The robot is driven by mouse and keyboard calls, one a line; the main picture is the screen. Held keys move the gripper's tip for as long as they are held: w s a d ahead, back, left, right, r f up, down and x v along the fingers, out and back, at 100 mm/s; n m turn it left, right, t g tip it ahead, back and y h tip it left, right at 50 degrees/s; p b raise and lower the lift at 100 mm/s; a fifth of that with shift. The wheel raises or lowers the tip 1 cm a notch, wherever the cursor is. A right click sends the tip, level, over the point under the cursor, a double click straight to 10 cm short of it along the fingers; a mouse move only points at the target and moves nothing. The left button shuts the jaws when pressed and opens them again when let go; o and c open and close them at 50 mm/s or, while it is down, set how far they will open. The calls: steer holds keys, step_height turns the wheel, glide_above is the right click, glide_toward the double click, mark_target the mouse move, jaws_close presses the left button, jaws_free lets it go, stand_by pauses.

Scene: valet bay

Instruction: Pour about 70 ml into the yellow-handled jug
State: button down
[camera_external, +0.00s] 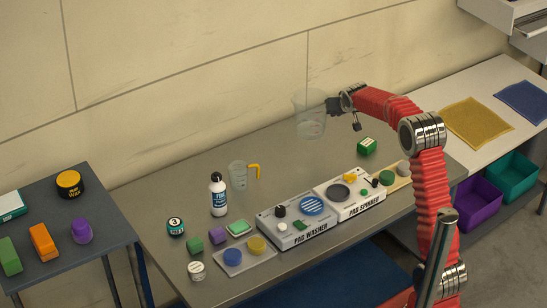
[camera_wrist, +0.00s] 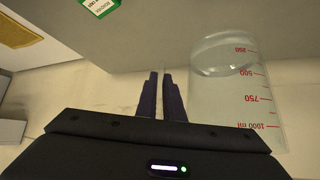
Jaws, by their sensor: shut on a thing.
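A clear jug with a yellow handle (camera_external: 238,176) stands upright on the grey table, left of centre, its handle to the right. My gripper (camera_external: 334,104) is shut on a large clear measuring jug (camera_external: 309,105) and holds it upright above the table, to the right of and higher than the yellow-handled jug. In the wrist view the fingers (camera_wrist: 163,88) are close together, and the held jug (camera_wrist: 237,105) stands beside them with red marks up to 1000 ml. A clear liquid seems to fill its lower part; its exact level is hard to read.
The pad washer (camera_external: 291,226) and pad spinner (camera_external: 350,195) are in front and to the right. A green box (camera_external: 367,146) stands behind the spinner. The table behind the jug is clear.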

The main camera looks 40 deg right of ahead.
stand_by(0.3)
steer(key=w+a+f+n+y, duration=0.2)
steer(key=w+a+n, duration=0.1)
steer(key=w+a, duration=0.1)
steer(key=w+a+f+n+y, duration=0.2)
steer(key=w+a+f, duration=0.1)
steer(key=w+a, duration=0.2)
steer(key=w+a+f+n+y, duration=0.2)
steer(key=w+a+f+n, duration=0.1)
steer(key=w+a, duration=0.1)
steer(key=shift+w+a+f+n+y, duration=0.2)
steer(key=shift+w+a+n+y, duration=0.1)
steer(key=shift+w+a, duration=0.25)
steer(key=shift+a, duration=0.2)
stand_by(0.3)
